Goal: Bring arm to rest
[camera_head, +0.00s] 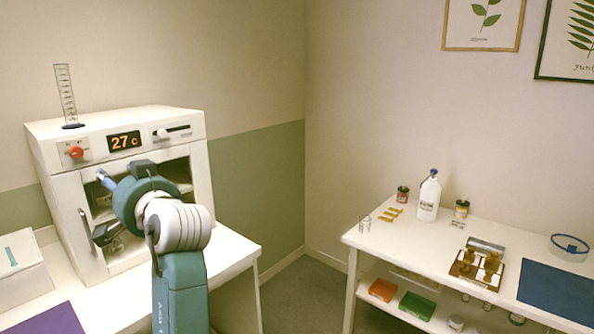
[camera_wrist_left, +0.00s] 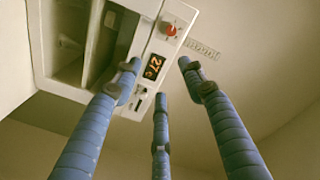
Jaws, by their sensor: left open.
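My left arm reaches up from the bottom of the head view, in front of a white incubator (camera_head: 50,140). The left gripper (camera_head: 106,181) is at the incubator's front, with a blue finger showing near the window; its other fingers are largely hidden behind the wrist. In the left wrist view, the three blue fingers of the left gripper (camera_wrist_left: 160,74) are spread apart with nothing between them. The incubator (camera_wrist_left: 144,50) lies beyond the fingertips there. I cannot tell whether a finger touches it. My right gripper is not in view.
A graduated cylinder (camera_head: 66,96) stands on the incubator, which has a lit display (camera_head: 124,141) and a red knob (camera_head: 75,152). A white box (camera_head: 22,268) and a purple mat (camera_head: 45,322) are at left. The right table holds a white bottle (camera_head: 429,198), jars and a blue mat (camera_head: 558,292).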

